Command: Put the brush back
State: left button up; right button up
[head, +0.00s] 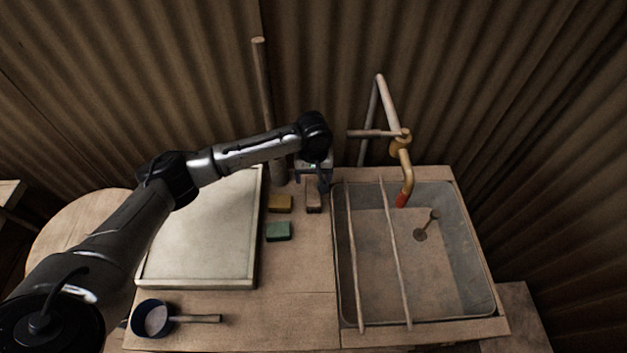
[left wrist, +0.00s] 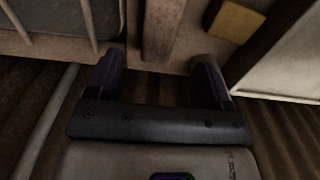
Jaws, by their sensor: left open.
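A narrow brown block that looks like the brush (head: 314,196) lies on the wooden counter, left of the sink. In the left wrist view the brush (left wrist: 163,27) runs away from me, with its near end between the fingertips. My left gripper (head: 313,180) is at the far end of the brush, pointing down to the counter. In the left wrist view the gripper (left wrist: 157,62) is open, with a gap on both sides of the brush. It does not hold it. The bristles cannot be made out. My right gripper is not in view.
A yellow block (head: 280,204) and a green block (head: 278,231) lie left of the brush. A pale tray (head: 198,284) fills the left. A sink (head: 468,318) with two rods across it is right, under a tap (head: 405,170). A dark pan (head: 151,332) stands front left.

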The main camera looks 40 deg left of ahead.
pick_arm(q)
jog(key=shift+r, duration=1.15)
